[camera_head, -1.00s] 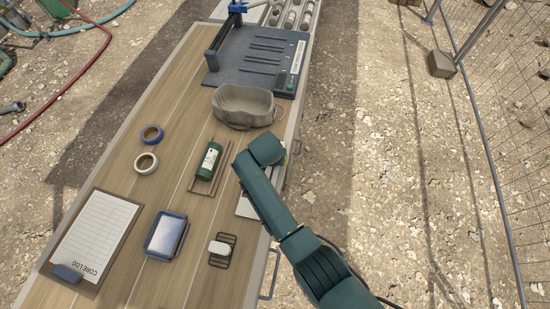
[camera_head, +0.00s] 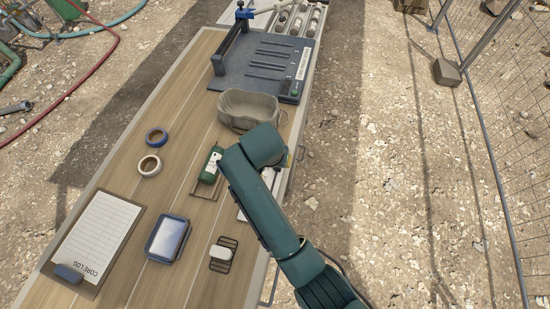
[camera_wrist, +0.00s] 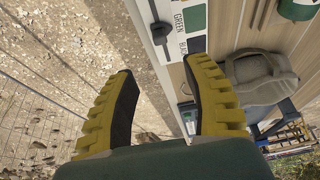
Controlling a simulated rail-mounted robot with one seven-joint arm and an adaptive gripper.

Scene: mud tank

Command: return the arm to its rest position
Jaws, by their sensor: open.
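My gripper (camera_wrist: 166,105) shows in the wrist view with its two yellow, dark-padded fingers spread apart and nothing between them. In the head view my green arm reaches over the right edge of the wooden table (camera_head: 190,110), and the gripper itself is hidden there.
Tape rolls (camera_head: 150,165), a clipboard (camera_head: 95,240), a blue tray (camera_head: 168,239) and a white soap-like block (camera_head: 221,252) lie on the table. A wire fence (camera_head: 510,130) stands at the right. Gravel right of the table is open.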

